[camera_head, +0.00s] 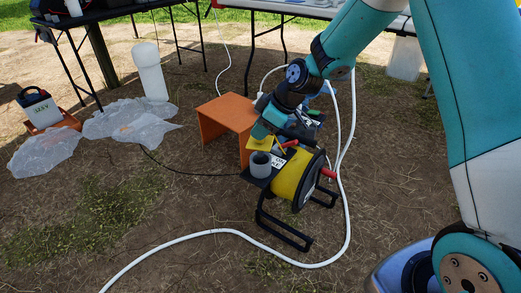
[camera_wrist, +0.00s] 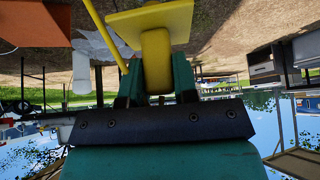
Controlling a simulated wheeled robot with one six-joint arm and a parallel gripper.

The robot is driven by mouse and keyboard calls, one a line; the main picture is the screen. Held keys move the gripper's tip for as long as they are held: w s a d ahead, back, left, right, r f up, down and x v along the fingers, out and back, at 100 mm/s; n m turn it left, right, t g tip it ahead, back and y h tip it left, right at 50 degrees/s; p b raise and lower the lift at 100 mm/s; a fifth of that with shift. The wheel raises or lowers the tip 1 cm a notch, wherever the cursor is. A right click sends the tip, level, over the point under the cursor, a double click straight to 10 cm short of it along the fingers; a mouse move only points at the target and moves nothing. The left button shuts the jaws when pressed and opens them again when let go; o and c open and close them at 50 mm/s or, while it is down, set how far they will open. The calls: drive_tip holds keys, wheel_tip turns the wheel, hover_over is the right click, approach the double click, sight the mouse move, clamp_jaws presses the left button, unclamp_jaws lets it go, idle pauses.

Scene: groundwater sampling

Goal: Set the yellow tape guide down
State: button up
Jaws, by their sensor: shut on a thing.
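The yellow tape guide (camera_wrist: 150,24) has a flat plate, a block-like stem and a thin rod to one side. My gripper (camera_wrist: 157,66) is shut on its stem, with teal fingers on both sides. In the head view the guide (camera_head: 262,144) shows small at my gripper (camera_head: 263,132), in front of the orange stand and just above and behind the reel. The arm partly hides it there. I cannot tell whether the guide touches anything below it.
A yellow reel (camera_head: 291,178) on a black frame stands close by, with a grey cup (camera_head: 260,165) on its small platform. An orange stand (camera_head: 226,117) is just left. A white hose (camera_head: 345,225) curves around the reel. Open dirt lies in front and left.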

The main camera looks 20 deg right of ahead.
sight(261, 144)
drive_tip(key=shift+f+b, duration=0.75)
drive_tip(key=shift+f, duration=1.9)
drive_tip(key=o, duration=0.9)
drive_tip(key=shift+o, duration=0.2)
drive_tip(key=p+v, duration=0.4)
drive_tip(key=v, duration=0.8)
drive_tip(key=s+a+r+m+g, duration=0.2)
drive_tip(key=s+a+r, duration=0.65)
drive_tip(key=s, duration=0.45)
drive_tip(key=s+a+r+m+g+h, duration=0.1)
drive_tip(key=s+r+m, duration=0.1)
drive_tip(key=s, duration=1.2)
drive_tip(key=shift+s+a+r+m, duration=0.3)
drive_tip(key=shift+a+r, duration=0.05)
drive_tip(key=shift+r, duration=0.2)
